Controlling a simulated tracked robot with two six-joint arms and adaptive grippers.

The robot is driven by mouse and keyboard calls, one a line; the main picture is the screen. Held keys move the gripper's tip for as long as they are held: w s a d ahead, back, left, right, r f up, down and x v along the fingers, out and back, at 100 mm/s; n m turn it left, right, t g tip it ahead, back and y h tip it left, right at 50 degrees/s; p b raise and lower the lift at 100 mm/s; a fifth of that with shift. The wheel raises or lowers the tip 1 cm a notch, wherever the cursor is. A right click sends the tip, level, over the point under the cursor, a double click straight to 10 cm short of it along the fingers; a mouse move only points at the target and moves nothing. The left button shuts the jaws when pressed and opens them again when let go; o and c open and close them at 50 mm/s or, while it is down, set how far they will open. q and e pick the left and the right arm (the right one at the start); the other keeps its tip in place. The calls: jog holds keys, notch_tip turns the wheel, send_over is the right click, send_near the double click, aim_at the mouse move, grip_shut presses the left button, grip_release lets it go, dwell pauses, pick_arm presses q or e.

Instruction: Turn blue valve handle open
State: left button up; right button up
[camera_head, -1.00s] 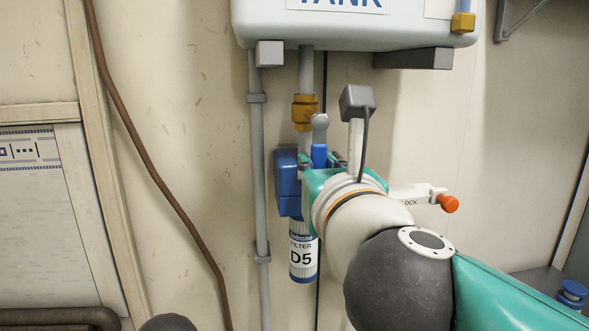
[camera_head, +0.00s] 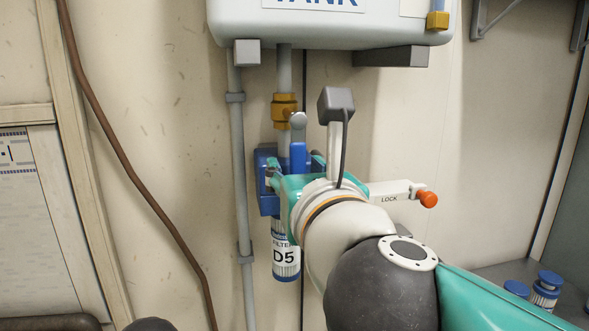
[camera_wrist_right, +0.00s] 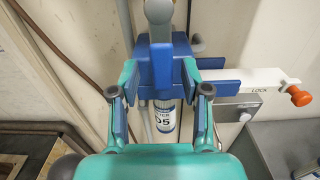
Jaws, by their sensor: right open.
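The blue valve handle (camera_head: 298,156) is upright below the brass fitting on the tank pipe, with a rounded grey part (camera_head: 298,121) at its top. In the right wrist view the blue handle (camera_wrist_right: 161,72) stands between my open fingers. My right gripper (camera_head: 294,170) is in front of the blue filter housing, at the handle's lower part; its fingers also show in the right wrist view (camera_wrist_right: 160,82). I see a gap on both sides of the handle; contact is not clear. My gripper body hides the handle's lower end in the head view. My left gripper is not in view.
A white LOCK bar (camera_head: 391,192) with an orange knob (camera_head: 428,199) sticks out right of the gripper. The D5 filter (camera_head: 286,259) hangs below the housing. The tank (camera_head: 330,27) is above. A grey pipe (camera_head: 239,170) runs at left. Blue-capped containers (camera_head: 545,289) stand at lower right.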

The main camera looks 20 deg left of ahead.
jog(key=v, duration=1)
jog(key=shift+s+d, duration=0.2)
jog(key=shift+s, duration=0.15)
jog(key=shift+f, duration=0.15)
